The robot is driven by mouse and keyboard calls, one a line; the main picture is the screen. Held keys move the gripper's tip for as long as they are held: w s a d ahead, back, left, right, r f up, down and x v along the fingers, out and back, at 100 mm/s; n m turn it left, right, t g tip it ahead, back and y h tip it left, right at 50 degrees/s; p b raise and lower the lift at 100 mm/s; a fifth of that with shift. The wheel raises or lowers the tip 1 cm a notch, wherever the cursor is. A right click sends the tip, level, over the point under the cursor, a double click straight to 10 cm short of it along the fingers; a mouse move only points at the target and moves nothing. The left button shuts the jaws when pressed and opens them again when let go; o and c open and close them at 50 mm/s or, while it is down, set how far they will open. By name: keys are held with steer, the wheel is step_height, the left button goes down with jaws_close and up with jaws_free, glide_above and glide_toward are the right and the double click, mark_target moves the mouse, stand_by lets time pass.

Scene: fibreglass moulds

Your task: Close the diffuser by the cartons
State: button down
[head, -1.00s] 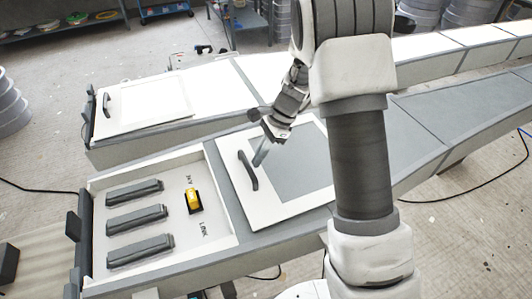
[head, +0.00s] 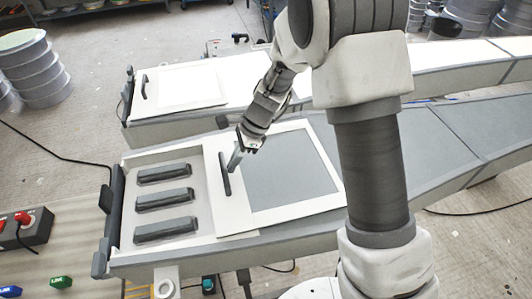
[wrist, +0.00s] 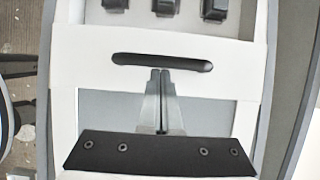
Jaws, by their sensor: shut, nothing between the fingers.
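The near diffuser is a white-framed sliding panel (head: 238,219) with a grey middle and a dark bar handle (head: 224,174). It partly covers a white tray-like recess (head: 139,213), leaving the recess's left part with three dark ribbed bars (head: 165,200) uncovered. My gripper (head: 235,159) is shut and empty, just right of the handle and low over the panel. In the wrist view, its fingertips (wrist: 161,73) are at the near side of the handle (wrist: 162,62), seemingly touching it. I see no cartons that I can make out.
A second, similar panel (head: 185,100) with its own handle lies on the long bench behind. Stacked grey drums (head: 32,70) stand at the far left.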

steer(key=s+a+p, duration=0.1)
steer(key=s+a, duration=0.1)
steer(key=a, duration=0.5)
steer(key=s+a+p, duration=0.2)
steer(key=a, duration=0.6)
steer(key=s+a+p, duration=0.1)
steer(key=s+a, duration=0.1)
steer(key=a, duration=0.6)
steer(key=shift+s+a+p, duration=0.15)
steer(key=shift+a+p, duration=0.1)
steer(key=shift+p, duration=0.15)
steer(key=shift+r, duration=0.1)
